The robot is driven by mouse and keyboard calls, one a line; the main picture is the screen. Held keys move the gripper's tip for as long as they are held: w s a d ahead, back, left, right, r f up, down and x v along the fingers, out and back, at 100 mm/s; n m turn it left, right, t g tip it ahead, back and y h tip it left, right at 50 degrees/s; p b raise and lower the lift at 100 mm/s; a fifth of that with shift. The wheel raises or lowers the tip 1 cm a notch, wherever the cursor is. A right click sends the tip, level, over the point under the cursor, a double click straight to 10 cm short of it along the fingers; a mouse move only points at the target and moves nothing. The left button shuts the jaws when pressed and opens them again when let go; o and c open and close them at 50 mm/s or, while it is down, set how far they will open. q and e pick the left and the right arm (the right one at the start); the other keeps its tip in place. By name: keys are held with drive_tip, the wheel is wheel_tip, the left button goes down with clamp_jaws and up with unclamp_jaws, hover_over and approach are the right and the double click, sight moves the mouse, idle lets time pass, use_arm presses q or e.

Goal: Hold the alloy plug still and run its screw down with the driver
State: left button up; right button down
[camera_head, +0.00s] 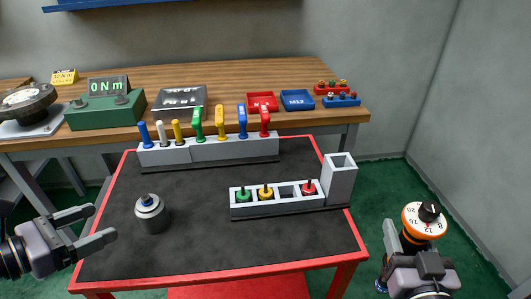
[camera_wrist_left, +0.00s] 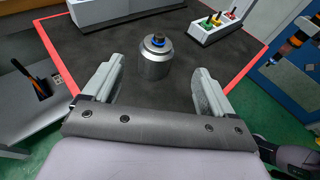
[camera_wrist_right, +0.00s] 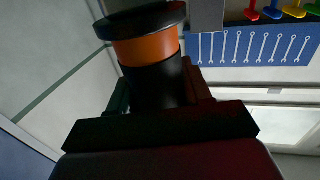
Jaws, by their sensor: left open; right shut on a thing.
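The alloy plug (camera_head: 152,215) is a grey metal cylinder with a dark screw and a blue ring on top. It stands upright on the dark mat at the left front of the red-edged table. My left gripper (camera_head: 98,227) is open and empty, just left of the plug. In the left wrist view the plug (camera_wrist_left: 155,58) stands beyond and between the open fingers. My right gripper (camera_head: 415,248) is shut on the driver (camera_head: 425,220), which has an orange and black dial, off the table's right side. The driver (camera_wrist_right: 148,50) also fills the right wrist view's middle.
A grey rack (camera_head: 275,204) with green, yellow and red plugs and one empty slot stands right of centre, beside a tall grey holder (camera_head: 340,178). A rack of coloured tools (camera_head: 215,150) stands behind. The mat's middle is clear. A wooden bench (camera_head: 220,80) lies beyond.

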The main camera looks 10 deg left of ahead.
sight(143, 203)
drive_tip(key=shift+w+r, duration=0.2)
drive_tip(key=shift+w, duration=0.1)
use_arm(q)
drive_tip(key=shift+p+x, duration=0.8)
drive_tip(key=shift+x, duration=3.9)
use_arm(e)
drive_tip(key=shift+r, duration=0.75)
use_arm(q)
drive_tip(key=shift+x, duration=1.45)
use_arm(e)
drive_tip(key=shift+r, duration=0.15)
use_arm(q)
drive_tip(key=shift+w+a, duration=0.1)
drive_tip(key=shift+a, duration=0.1)
drive_tip(key=c, duration=1.4)
drive_tip(key=shift+f, duration=0.1)
drive_tip(key=o, duration=1.4)
drive_tip(key=shift+o, duration=0.2)
